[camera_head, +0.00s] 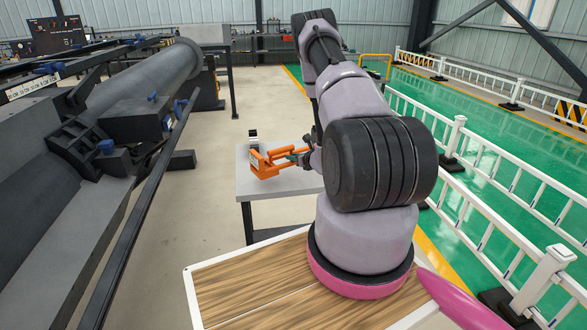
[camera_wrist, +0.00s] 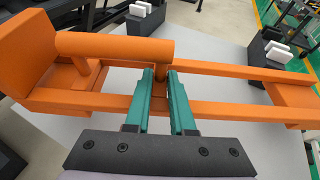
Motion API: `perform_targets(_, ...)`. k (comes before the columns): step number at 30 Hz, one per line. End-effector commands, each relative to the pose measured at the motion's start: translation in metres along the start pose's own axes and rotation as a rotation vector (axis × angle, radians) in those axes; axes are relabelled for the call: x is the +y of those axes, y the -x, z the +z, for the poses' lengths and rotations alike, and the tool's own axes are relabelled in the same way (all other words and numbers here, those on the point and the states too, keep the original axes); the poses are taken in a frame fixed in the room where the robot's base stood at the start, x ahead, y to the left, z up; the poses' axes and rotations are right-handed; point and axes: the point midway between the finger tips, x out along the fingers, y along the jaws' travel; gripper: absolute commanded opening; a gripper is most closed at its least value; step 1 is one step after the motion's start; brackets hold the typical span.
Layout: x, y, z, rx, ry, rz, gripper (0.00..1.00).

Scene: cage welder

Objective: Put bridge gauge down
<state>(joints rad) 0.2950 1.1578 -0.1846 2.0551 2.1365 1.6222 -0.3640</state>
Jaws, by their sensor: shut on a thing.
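The bridge gauge is an orange frame with long bars, a round bar and a block at one end; it shows in the head view (camera_head: 265,163) and fills much of the wrist view (camera_wrist: 225,70). My gripper (camera_wrist: 167,76) has its green fingers shut on the gauge near its middle. In the head view my gripper (camera_head: 296,156) is at the gauge's right side, over a small grey table (camera_head: 262,187). The table top also shows below the gauge in the wrist view (camera_wrist: 225,142). I cannot tell whether the gauge touches the table or its supports.
Two dark blocks with white pads stand beyond the gauge in the wrist view, one at left (camera_wrist: 145,18) and one at right (camera_wrist: 268,46). A large grey machine (camera_head: 110,120) lies left of the table. A white fence (camera_head: 475,175) runs along the right.

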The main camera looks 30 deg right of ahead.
Motion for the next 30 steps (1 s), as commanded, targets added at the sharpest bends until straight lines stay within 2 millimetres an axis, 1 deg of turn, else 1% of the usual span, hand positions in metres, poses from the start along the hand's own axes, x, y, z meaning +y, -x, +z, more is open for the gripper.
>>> perform_targets(5,0.0,-0.005,-0.011,-0.002,0.0,0.0,0.0)
perform_targets(9,0.0,-0.012,-0.032,-0.001,0.0,0.001,0.0)
perform_targets(12,0.0,-0.016,-0.041,-0.002,0.001,0.001,0.0)
perform_targets(22,0.0,-0.017,-0.043,-0.003,0.0,0.001,0.0)
perform_targets(23,0.0,-0.016,-0.043,-0.001,0.0,0.001,0.34)
perform_targets(24,0.0,-0.016,-0.043,-0.001,0.001,0.001,0.49)
perform_targets(25,0.0,-0.016,-0.043,-0.001,0.0,0.001,0.52)
perform_targets(30,0.0,-0.016,-0.043,-0.001,0.0,0.001,0.52)
